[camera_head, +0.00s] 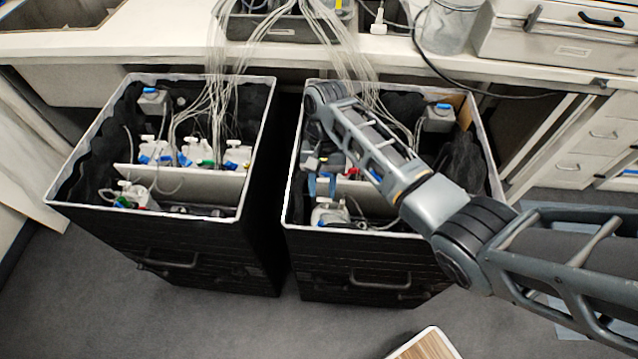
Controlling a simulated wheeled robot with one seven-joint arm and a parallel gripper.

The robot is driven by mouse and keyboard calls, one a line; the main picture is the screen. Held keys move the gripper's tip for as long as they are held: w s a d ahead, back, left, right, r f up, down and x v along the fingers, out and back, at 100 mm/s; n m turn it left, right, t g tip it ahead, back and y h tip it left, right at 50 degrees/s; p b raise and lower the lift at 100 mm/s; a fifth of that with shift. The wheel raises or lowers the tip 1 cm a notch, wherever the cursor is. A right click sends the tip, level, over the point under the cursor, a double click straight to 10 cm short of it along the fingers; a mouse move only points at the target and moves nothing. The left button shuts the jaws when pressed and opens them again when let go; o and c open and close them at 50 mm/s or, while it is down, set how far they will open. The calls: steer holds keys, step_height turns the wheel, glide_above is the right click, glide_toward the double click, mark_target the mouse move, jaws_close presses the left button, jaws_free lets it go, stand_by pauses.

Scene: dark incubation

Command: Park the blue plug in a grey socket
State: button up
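Two open black boxes with white rims stand side by side, a left box (190,250) and a right box (370,262). My arm reaches in from the right over the right box. What looks like my gripper (321,186) points down inside that box, small and partly hidden by my arm; its opening is not clear. Small blue parts show on white fittings in the left box (153,158) and the right box (322,221). A blue-topped grey block (151,98) sits in the left box's back corner, another (440,115) in the right box's. I cannot tell which part is the blue plug or a grey socket.
Thin pale tubes (215,100) run from the bench (130,45) down into both boxes. A clear jar (447,28) and a metal case (550,45) stand on the bench at the right. A light dividing wall (180,182) crosses the left box.

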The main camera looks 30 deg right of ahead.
mark_target(321, 218)
steer(key=b+x, duration=0.5)
steer(key=x, duration=0.5)
steer(key=shift+b, duration=0.35)
steer(key=shift+p, duration=0.35)
jaws_close()
stand_by(0.3)
steer(key=shift+r, duration=0.15)
stand_by(0.4)
steer(key=shift+r+p, duration=0.9)
steer(key=shift+p, duration=0.25)
steer(key=shift+r, duration=0.15)
